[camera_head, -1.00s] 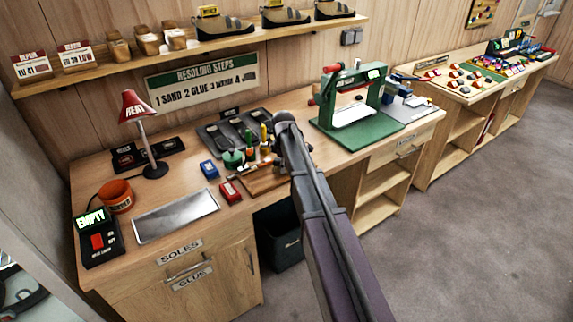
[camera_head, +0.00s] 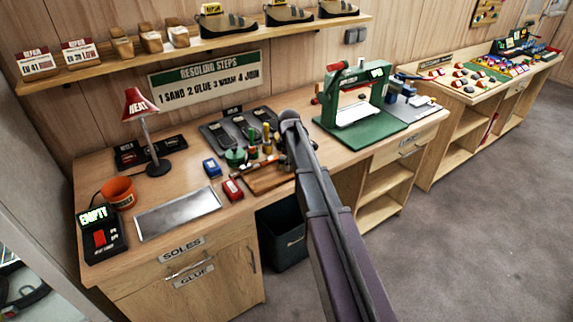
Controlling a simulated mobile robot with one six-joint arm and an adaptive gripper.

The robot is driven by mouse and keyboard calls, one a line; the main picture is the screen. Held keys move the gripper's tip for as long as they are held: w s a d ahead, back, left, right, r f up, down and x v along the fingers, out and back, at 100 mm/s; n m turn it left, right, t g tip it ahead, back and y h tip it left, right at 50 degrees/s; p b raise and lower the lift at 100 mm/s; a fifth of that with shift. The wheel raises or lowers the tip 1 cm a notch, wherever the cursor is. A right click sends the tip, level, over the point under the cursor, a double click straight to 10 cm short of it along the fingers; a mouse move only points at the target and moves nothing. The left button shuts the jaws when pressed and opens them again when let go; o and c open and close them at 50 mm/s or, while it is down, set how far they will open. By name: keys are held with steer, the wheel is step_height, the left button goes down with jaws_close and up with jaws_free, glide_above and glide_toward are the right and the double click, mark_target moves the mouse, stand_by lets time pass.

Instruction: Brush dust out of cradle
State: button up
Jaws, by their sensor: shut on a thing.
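The green press (camera_head: 378,88) stands at the right end of the workbench. A white pad (camera_head: 358,114) lies on its green base; it seems to be the cradle, but I cannot make out dust on it. Several upright tools with green, yellow and red parts (camera_head: 253,148) stand left of my arm; I cannot tell whether a brush is among them. My arm rises from the bottom of the view to a joint left of the press. My gripper does not show; the arm seems to hide it.
A red lamp (camera_head: 140,103), an orange pot (camera_head: 119,193), a metal plate (camera_head: 178,212), a blue box (camera_head: 212,168) and a red box (camera_head: 232,189) sit on the bench. A dark bin (camera_head: 284,238) stands below. Grey floor (camera_head: 470,240) is open at right.

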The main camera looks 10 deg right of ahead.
steer(key=shift+w+d, duration=0.3)
steer(key=shift+d, duration=0.4)
steer(key=shift+w+d, duration=0.25)
steer(key=shift+d, duration=0.45)
steer(key=shift+r, duration=0.1)
steer(key=shift+r+p, duration=3)
steer(key=shift+p, duration=0.1)
steer(key=shift+r+p, duration=1.5)
